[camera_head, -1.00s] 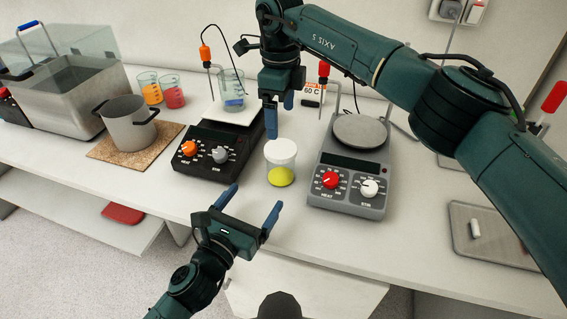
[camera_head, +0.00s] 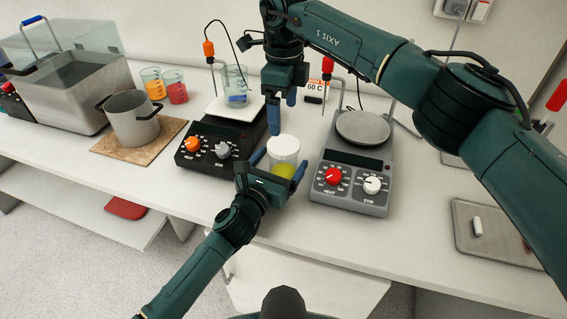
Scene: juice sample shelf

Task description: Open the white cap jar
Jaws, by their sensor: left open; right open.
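The white cap jar (camera_head: 283,149) stands upright on the table between the two hot plates. It has a white lid and yellow contents in its lower part. My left gripper (camera_head: 281,162) is open, with its blue fingers on either side of the jar. Its palm hides part of the jar's lower front. I cannot tell whether the fingers touch the jar. My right gripper (camera_head: 282,115) is open and points down, just above and behind the lid. One of its fingers hangs close to the lid's left edge.
A black hot plate (camera_head: 213,150) bearing a beaker (camera_head: 235,82) is left of the jar. A grey hot plate (camera_head: 352,178) is close on its right. A pot (camera_head: 133,122), orange beaker (camera_head: 153,84), red beaker (camera_head: 175,88) and water bath (camera_head: 75,98) stand farther left. A tray (camera_head: 495,240) lies right.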

